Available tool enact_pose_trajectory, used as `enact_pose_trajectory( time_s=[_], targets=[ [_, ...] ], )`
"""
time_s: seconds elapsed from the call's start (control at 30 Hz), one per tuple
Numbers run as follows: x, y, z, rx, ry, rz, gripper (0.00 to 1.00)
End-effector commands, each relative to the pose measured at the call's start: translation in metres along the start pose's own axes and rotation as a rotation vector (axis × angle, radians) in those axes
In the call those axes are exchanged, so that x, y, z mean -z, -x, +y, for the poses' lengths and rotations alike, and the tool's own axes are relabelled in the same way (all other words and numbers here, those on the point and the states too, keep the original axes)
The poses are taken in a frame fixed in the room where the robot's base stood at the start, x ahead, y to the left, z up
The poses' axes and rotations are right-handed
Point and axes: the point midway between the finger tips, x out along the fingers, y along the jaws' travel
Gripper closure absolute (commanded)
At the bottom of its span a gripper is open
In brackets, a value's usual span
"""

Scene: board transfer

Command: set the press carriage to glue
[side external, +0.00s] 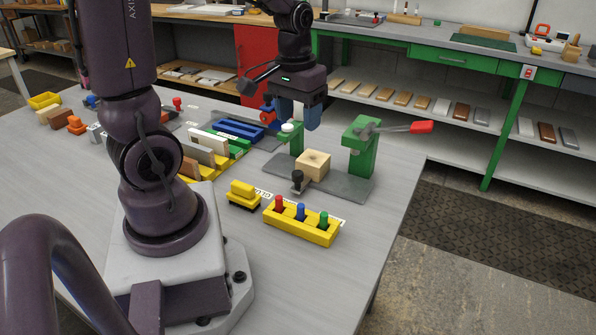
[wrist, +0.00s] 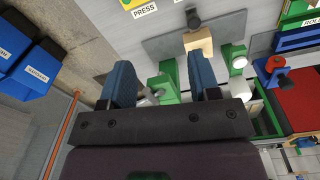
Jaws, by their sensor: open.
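The press has a grey base plate (side external: 345,186), a green post with a lever (side external: 362,150) ending in a red handle (side external: 421,127), and a smaller green post with a white top (side external: 290,138). A wooden block (side external: 313,163) sits on the plate between the posts, beside a black knob (side external: 297,178). In the wrist view, the block (wrist: 199,41) and knob (wrist: 193,19) are near the top. I cannot make out the carriage's setting. My gripper (side external: 299,115) is open and empty above the far side of the press. Its blue fingers (wrist: 160,65) frame the wrist view.
A yellow rack with red, blue and green pegs (side external: 318,235) and a yellow block on a dark base (side external: 243,195) stand in front of the press. Yellow slotted holders with boards (side external: 212,140) lie left. Blue labelled bins (wrist: 38,68) appear in the wrist view.

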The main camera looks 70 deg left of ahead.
Motion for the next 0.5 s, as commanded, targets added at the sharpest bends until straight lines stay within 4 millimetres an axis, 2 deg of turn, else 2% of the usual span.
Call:
enact_pose_trajectory(
  time_s=[0.03,0.1,0.23,0.33,0.4,0.5],
  targets=[
    [0.011,-0.017,-0.014,0.01,0.078,-0.04,0.44],
    [0.022,-0.036,-0.03,0.02,0.171,-0.072,0.44],
    [0.04,-0.065,-0.053,0.035,0.309,-0.1,0.44],
    [0.054,-0.076,-0.062,0.041,0.382,-0.088,0.44],
    [0.068,-0.072,-0.063,0.035,0.432,-0.038,0.44],
    [0.067,-0.077,-0.062,0.034,0.455,-0.034,0.44]
  ],
)
